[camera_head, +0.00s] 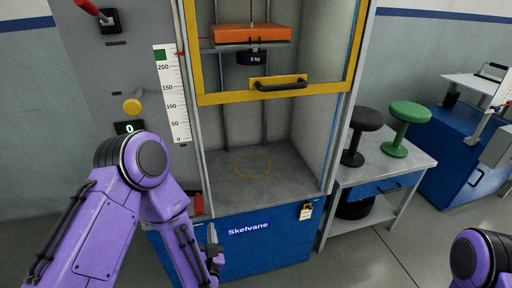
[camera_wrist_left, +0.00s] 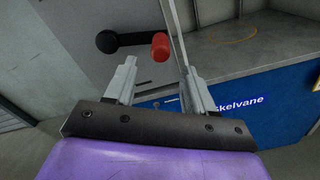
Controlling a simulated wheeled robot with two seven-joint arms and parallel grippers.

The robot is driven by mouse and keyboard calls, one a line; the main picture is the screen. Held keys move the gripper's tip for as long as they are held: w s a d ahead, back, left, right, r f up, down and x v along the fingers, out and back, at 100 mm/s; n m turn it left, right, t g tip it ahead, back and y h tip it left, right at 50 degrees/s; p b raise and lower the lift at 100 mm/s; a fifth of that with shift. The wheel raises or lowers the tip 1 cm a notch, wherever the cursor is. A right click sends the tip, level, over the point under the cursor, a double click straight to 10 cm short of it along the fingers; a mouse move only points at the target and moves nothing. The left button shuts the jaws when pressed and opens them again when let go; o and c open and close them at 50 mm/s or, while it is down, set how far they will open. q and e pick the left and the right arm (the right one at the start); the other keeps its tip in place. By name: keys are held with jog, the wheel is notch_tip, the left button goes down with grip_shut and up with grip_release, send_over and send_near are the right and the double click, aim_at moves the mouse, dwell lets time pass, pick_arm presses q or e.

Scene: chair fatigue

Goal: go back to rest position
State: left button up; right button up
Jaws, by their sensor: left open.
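My left gripper (camera_head: 212,250) is low in front of the blue base of the test machine, near its left corner. In the left wrist view the two fingers of my left gripper (camera_wrist_left: 157,76) stand apart with nothing between them. Beyond the fingertips is a black crank with a red handle (camera_wrist_left: 160,46), apart from the fingers as far as I can tell. In the head view a red part (camera_head: 196,203) shows beside my left forearm. My right arm shows only as a purple link at the lower right; its gripper is out of view.
The machine's yellow-framed guard (camera_head: 225,98) is raised above an empty grey floor plate (camera_head: 290,178). An orange plate (camera_head: 250,34) hangs inside. Right of it, a side table (camera_head: 420,164) holds a black stool (camera_head: 366,120) and a green stool (camera_head: 410,112). A blue cabinet (camera_head: 450,180) stands farther right.

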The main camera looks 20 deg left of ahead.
pick_arm(q)
jog(key=s+d+f+m+g+h+p, duration=0.1)
jog(key=s+d+f+m+g+h, duration=0.15)
jog(key=f+m, duration=0.6)
jog(key=s+d+f+m+g+h, duration=0.1)
jog(key=s+f+m+g+h, duration=0.25)
jog(key=m, duration=1.05)
jog(key=s+a+f+m+g+p, duration=0.1)
jog(key=s+a+f+m+g, duration=0.2)
jog(key=s, duration=0.5)
jog(key=s+a+f+m+g+p, duration=0.1)
jog(key=s+a+f+m+g, duration=0.2)
jog(key=s, duration=0.5)
jog(key=shift+a+f+m, duration=0.2)
jog(key=shift+f+m, duration=0.15)
jog(key=shift+m, duration=0.2)
jog(key=shift+w, duration=0.1)
